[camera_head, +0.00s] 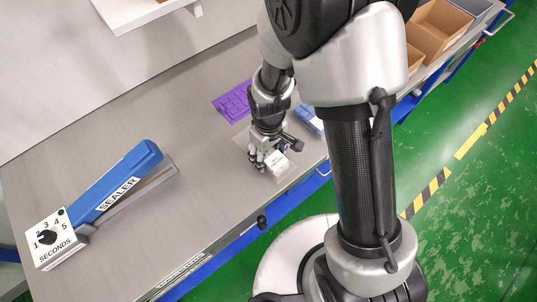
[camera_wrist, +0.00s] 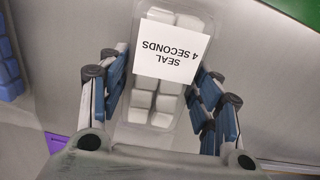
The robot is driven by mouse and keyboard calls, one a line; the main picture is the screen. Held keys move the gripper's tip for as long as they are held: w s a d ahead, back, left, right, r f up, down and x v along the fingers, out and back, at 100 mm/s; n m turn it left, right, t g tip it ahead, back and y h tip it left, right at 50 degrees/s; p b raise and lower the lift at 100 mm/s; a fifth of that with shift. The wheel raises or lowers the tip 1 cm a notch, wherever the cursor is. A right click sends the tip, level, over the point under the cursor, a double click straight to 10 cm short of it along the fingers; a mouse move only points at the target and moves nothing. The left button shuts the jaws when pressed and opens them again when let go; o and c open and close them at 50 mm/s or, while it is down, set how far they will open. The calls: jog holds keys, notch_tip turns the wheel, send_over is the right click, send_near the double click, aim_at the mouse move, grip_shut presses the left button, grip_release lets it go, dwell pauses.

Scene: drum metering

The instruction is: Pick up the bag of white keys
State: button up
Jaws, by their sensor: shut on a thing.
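The bag of white keys (camera_wrist: 153,104) is clear, with rows of white keys inside. Its white label (camera_wrist: 167,51) reads "SEAL 4 SECONDS", upside down in the wrist view. My gripper (camera_wrist: 163,92) has its blue-padded fingers on both sides of the bag, shut on it. In the head view, the bag (camera_head: 278,163) is at my gripper (camera_head: 268,158), low over the grey bench; I cannot tell whether it still touches the bench. My fingers hide part of it there.
Purple keys (camera_head: 232,103) lie behind my gripper and blue keys (camera_head: 308,118) to its right. A blue sealer (camera_head: 115,185) with a seconds dial (camera_head: 47,238) stands at left. Cardboard bins (camera_head: 440,27) stand at the upper right. The bench (camera_head: 180,125) between sealer and gripper is clear.

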jog(key=c, duration=0.4)
